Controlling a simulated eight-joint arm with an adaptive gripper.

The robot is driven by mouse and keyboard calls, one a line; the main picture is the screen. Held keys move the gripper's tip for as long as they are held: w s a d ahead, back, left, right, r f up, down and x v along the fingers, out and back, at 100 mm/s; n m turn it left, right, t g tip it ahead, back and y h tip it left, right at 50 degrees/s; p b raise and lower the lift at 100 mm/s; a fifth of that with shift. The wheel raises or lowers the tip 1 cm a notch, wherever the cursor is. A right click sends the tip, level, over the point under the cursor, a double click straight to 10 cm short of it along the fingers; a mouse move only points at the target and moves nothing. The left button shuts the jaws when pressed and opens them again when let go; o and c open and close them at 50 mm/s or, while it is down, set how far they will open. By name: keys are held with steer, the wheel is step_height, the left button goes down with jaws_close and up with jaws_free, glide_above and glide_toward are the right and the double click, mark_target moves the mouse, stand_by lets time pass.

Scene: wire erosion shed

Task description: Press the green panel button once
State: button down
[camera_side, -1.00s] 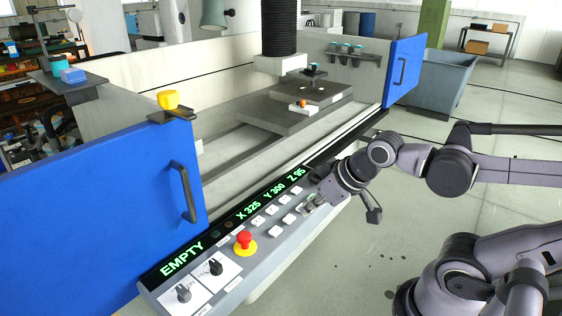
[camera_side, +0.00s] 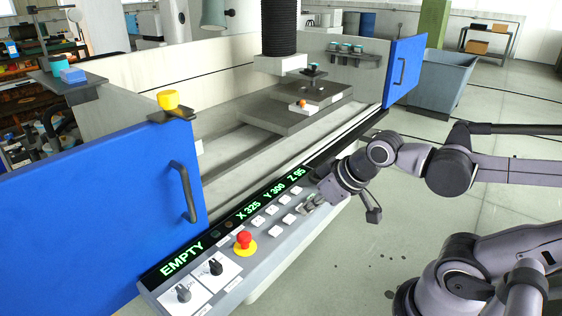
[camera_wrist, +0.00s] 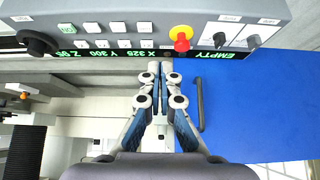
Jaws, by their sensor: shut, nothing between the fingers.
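The grey control panel (camera_side: 262,262) runs along the front of the machine. In the wrist view, where the panel appears upside down, a pale button with green marking (camera_wrist: 67,29) sits left of a row of white buttons. My gripper (camera_side: 306,208) is low over the right end of the button rows in the side view and hides part of that area; I cannot tell whether it touches the panel. In the wrist view my gripper (camera_wrist: 161,66) is shut and empty, its tips by the display strip, right of the green-marked button and apart from it in the picture.
A red emergency knob (camera_side: 244,240) on a yellow base and two black rotary switches (camera_side: 215,267) are on the panel's left part. A lit display (camera_side: 230,222) reads EMPTY, X 325, Y 300, Z 95. A blue door with a black handle (camera_side: 184,192) stands behind the panel's left end.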

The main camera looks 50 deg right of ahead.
steer(key=w+d+f+m, duration=0.1)
steer(key=w+d+m, duration=0.1)
steer(key=w+d, duration=0.2)
steer(key=w+d+f+m+t, duration=0.1)
steer(key=w+d+f+m, duration=0.1)
steer(key=d, duration=0.9)
steer(key=w+d+f+m+t+y, duration=0.1)
steer(key=w+d+m, duration=0.2)
steer(key=w+d, duration=0.2)
steer(key=d, duration=0.2)
steer(key=shift+w+d+f+m, duration=0.35)
steer(key=shift+w+f+m, duration=0.05)
steer(key=shift+f, duration=4.4)
steer(key=shift+f, duration=0.15)
steer(key=shift+f, duration=0.3)
